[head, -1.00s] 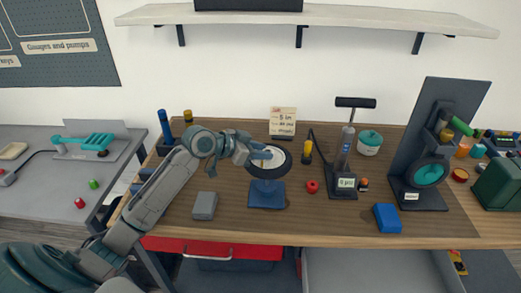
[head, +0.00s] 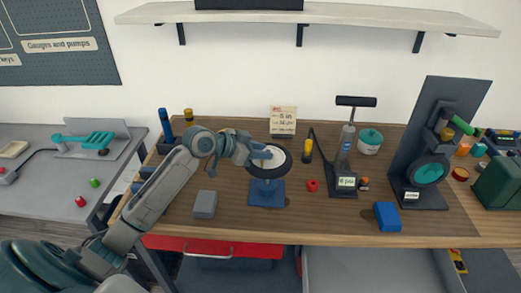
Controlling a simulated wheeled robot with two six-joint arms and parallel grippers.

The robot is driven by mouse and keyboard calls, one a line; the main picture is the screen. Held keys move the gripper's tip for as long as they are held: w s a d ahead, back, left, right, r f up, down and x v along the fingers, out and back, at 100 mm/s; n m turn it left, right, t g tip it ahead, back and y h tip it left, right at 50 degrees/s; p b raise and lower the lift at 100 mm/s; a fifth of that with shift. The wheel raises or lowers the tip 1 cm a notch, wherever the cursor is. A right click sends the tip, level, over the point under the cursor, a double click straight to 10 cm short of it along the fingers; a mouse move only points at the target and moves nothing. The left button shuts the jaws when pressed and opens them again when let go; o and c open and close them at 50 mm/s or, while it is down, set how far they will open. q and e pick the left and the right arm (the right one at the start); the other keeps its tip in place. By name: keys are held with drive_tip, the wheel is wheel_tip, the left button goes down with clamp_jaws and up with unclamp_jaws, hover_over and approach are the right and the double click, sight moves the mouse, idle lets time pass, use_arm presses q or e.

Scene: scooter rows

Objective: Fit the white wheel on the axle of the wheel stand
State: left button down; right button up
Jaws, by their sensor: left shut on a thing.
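The white wheel (head: 276,157), with a black tyre and a white middle, is at the wheel stand over the wooden bench. The wheel stand (head: 266,193) is blue, with a flat base and a short post under the wheel. My left gripper (head: 258,155) comes in from the left and is shut on the wheel at its left side. The axle is hidden by the wheel and gripper, so I cannot tell whether the wheel is around it. My right gripper is not in view.
On the wooden bench (head: 340,222), a grey block (head: 205,204) lies left of the stand. A yellow screwdriver (head: 308,151), a red part (head: 313,186), a pump (head: 346,165) and a blue block (head: 387,217) lie to its right. A card (head: 283,121) stands behind.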

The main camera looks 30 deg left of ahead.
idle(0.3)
use_arm(q)
drive_tip(key=shift+f+b, duration=0.3)
drive_tip(key=shift+f, duration=0.3)
idle(0.4)
drive_tip(key=shift+f+b, duration=0.75)
drive_tip(key=shift+f, duration=0.4)
drive_tip(key=shift+f+b, duration=0.8)
drive_tip(key=shift+f, duration=0.45)
drive_tip(key=shift+f+b, duration=0.85)
drive_tip(key=shift+f, duration=0.4)
drive_tip(key=c, duration=0.9)
unclamp_jaws()
drive_tip(key=shift+c, duration=0.2)
